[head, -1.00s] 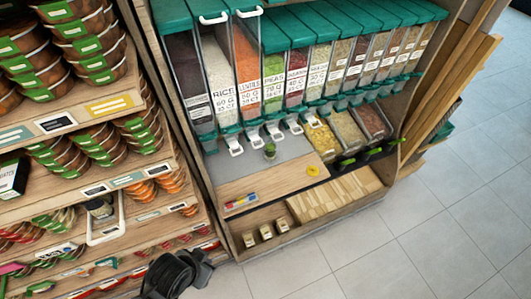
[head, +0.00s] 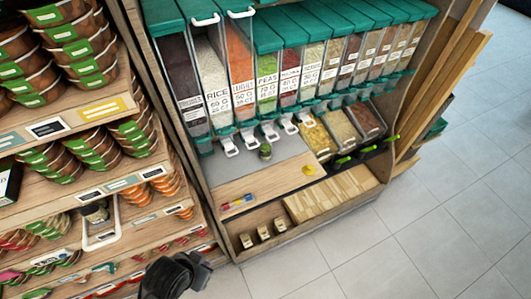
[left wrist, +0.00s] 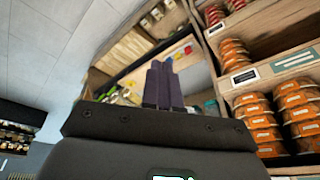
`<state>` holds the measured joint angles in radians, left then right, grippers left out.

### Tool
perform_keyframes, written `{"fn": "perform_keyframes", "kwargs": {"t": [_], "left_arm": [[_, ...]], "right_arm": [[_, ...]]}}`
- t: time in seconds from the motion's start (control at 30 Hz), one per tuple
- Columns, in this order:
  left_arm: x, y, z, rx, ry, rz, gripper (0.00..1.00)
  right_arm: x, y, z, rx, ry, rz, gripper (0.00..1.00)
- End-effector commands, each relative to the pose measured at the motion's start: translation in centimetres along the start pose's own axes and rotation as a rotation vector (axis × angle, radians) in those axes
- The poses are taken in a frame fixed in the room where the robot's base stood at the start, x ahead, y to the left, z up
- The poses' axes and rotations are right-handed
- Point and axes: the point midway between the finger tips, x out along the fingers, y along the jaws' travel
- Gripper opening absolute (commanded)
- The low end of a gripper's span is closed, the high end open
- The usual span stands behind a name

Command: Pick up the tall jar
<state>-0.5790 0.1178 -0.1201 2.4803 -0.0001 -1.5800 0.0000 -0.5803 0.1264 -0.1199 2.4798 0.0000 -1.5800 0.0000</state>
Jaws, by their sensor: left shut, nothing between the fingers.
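A small dark jar with a green lid (head: 265,151) stands on the grey counter under the dispensers. Another dark jar (head: 95,212) stands in a white basket (head: 101,240) on the left shelf. I cannot tell for sure which is the tall jar. My left gripper (left wrist: 161,66) is shut and empty in the left wrist view, its fingers together, pointing toward the shelves. My black arm (head: 174,277) shows at the bottom of the head view, well apart from both jars. My right gripper is not in view.
Tall bulk dispensers with teal lids (head: 309,14) stand behind the counter. A yellow round item (head: 308,170) and a small multicoloured item (head: 238,203) lie on the counter. Small jars (head: 263,232) sit on the low shelf. Stacked bowls fill the left shelves. The tiled floor at right is clear.

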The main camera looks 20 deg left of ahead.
Motion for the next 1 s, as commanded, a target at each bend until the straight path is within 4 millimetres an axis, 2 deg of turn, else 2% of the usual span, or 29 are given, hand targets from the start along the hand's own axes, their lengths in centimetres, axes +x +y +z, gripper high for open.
{"fn": "perform_keyframes", "kwargs": {"t": [0.47, 1.0], "left_arm": [[0.02, -0.06, 0.07, 0.002, -0.002, -0.002, 0.02], [0.03, -0.1, 0.1, 0.004, -0.002, -0.003, 0.84]], "right_arm": [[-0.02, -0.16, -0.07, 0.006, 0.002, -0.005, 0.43], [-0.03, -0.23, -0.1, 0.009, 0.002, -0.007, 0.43]]}}
